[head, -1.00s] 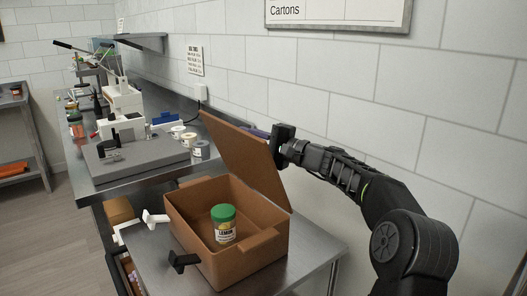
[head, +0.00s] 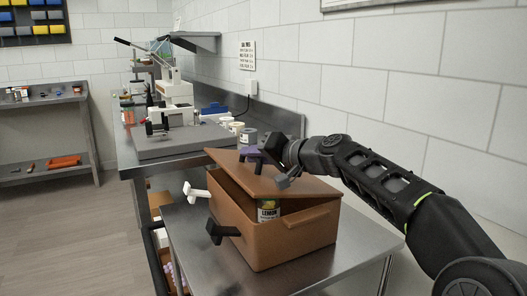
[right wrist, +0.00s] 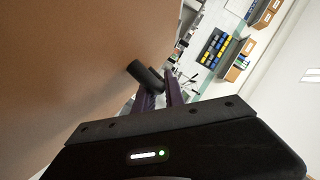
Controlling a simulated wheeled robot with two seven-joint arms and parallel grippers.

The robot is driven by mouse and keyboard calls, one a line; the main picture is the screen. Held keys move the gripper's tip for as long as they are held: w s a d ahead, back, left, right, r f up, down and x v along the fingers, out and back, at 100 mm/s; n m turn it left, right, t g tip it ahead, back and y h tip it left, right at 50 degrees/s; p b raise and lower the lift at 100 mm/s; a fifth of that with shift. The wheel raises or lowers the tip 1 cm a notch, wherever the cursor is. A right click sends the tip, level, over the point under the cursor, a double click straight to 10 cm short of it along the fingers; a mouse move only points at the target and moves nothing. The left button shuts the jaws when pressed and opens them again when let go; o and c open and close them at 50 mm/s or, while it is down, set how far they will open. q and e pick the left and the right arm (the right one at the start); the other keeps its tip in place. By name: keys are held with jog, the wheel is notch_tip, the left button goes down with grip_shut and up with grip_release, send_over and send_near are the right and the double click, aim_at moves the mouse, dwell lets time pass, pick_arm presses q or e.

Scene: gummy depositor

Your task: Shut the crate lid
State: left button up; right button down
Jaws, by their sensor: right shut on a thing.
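The brown crate (head: 275,241) stands on a steel table. Its brown lid (head: 235,168) is tilted at a low angle over it, with a gap along the near side. A jar with a lemon label (head: 267,212) shows in that gap, its top mostly hidden by the lid. My right gripper (head: 254,156) is at the lid's outer face. In the right wrist view, its purple fingers (right wrist: 160,100) are at a dark round handle (right wrist: 146,76) beside the brown lid surface; the exact grip is partly hidden. My left gripper is not in view.
A steel counter with a grey slab (head: 180,141), tubs (head: 248,136) and a white press stands behind. A tiled wall runs along the right. The floor at left is clear.

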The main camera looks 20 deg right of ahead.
aim_at(248, 168)
jog(key=f, duration=0.1)
jog(key=a+f+n+b, duration=0.1)
jog(key=f, duration=0.1)
jog(key=shift+a+f+n+h, duration=0.1)
jog(key=shift+a+n+h, duration=0.05)
jog(key=shift+n+h, duration=0.2)
jog(key=shift+s+a+f+n+h+b, duration=0.15)
jog(key=shift+f+n+h+b, duration=0.1)
jog(key=shift+f+b, duration=0.35)
jog(key=shift+f, duration=0.2)
jog(key=c, duration=1.8)
grip_release()
jog(key=shift+o, duration=0.5)
